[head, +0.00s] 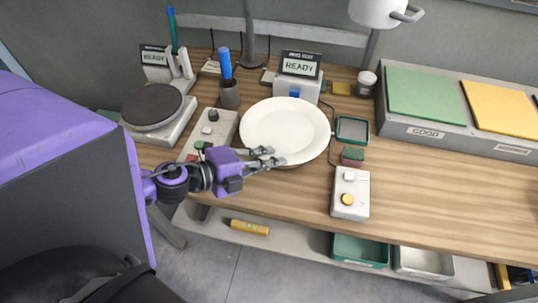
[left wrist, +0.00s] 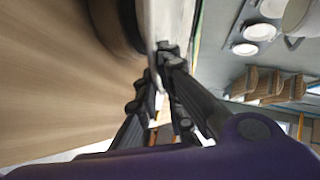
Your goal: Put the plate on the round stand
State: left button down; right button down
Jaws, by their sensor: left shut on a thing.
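The white round plate (head: 285,128) is over the middle of the wooden table, in front of a device with a READY display. My left gripper (head: 268,157) is shut on the plate's near-left rim. In the left wrist view the plate (left wrist: 174,22) shows nearly edge-on, gripped between the fingertips (left wrist: 160,68). A dark rounded thing (left wrist: 113,22) shows between plate and table there; I cannot tell whether the plate touches it. A dark round disc (head: 152,105) on a pale base, which looks like a round stand, is at the left. My right gripper is not in view.
A control box (head: 349,194) with knobs stands right of the plate, near a green tray (head: 352,130) and a sponge (head: 352,156). Table at right front is clear.

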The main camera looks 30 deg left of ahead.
pick_arm(q)
jog(key=shift+w+d, duration=0.15)
jog(key=shift+w, duration=0.05)
jog(key=c, duration=2.2)
grip_release()
jog(key=shift+f, duration=0.1)
jog(key=o, duration=0.3)
jog(key=shift+s, duration=0.1)
jog(key=shift+r, duration=0.25)
jog(key=shift+s+a, duration=0.3)
jog(key=v, duration=1.1)
jog(key=shift+r, duration=0.1)
